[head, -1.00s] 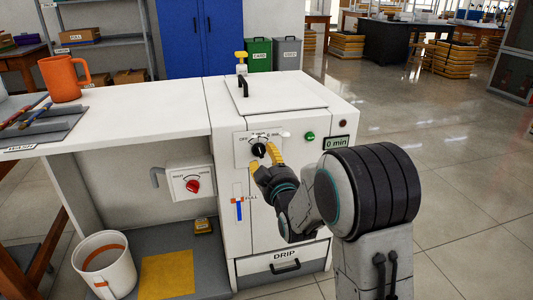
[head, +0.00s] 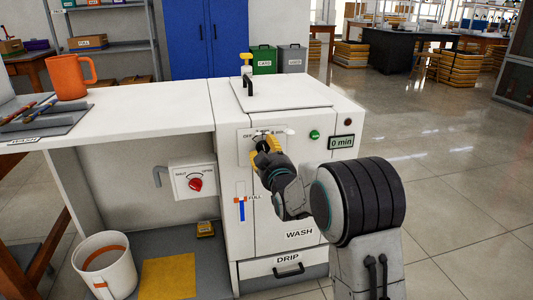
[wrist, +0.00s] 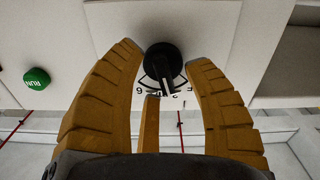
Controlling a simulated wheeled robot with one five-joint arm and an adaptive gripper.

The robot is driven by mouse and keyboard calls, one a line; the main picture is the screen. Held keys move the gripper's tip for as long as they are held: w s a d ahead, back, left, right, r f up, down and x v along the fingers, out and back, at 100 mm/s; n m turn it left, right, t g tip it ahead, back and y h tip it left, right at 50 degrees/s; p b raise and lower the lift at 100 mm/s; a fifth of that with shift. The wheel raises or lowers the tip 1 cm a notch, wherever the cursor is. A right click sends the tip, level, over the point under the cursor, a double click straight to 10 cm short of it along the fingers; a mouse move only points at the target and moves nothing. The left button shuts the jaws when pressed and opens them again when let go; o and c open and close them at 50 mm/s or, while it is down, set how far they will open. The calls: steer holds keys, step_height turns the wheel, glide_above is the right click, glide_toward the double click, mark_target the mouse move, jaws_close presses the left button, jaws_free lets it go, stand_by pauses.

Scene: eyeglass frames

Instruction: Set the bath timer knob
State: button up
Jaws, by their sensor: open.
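The black timer knob (wrist: 163,62) sits on a white dial plate (head: 247,146) on the front of the white wash cabinet (head: 283,205). In the wrist view its white pointer line points down towards printed marks, which are partly hidden and appear upside down. My gripper (wrist: 165,54) is open, with one yellow finger on each side of the knob. Whether the fingers touch it I cannot tell. In the head view my gripper (head: 266,150) covers the knob. The display (head: 341,142) reads "0 min".
A green button (head: 314,134), marked RUN in the wrist view (wrist: 36,82), is right of the dial. A red knob (head: 195,184) is on a separate box at left. A blue-and-red FULL gauge (head: 241,209) is below the dial. An orange mug (head: 70,76) stands on the counter.

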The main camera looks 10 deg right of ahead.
steer(key=shift+o, duration=0.3)
steer(key=shift+w, duration=0.15)
jaws_close()
stand_by(0.3)
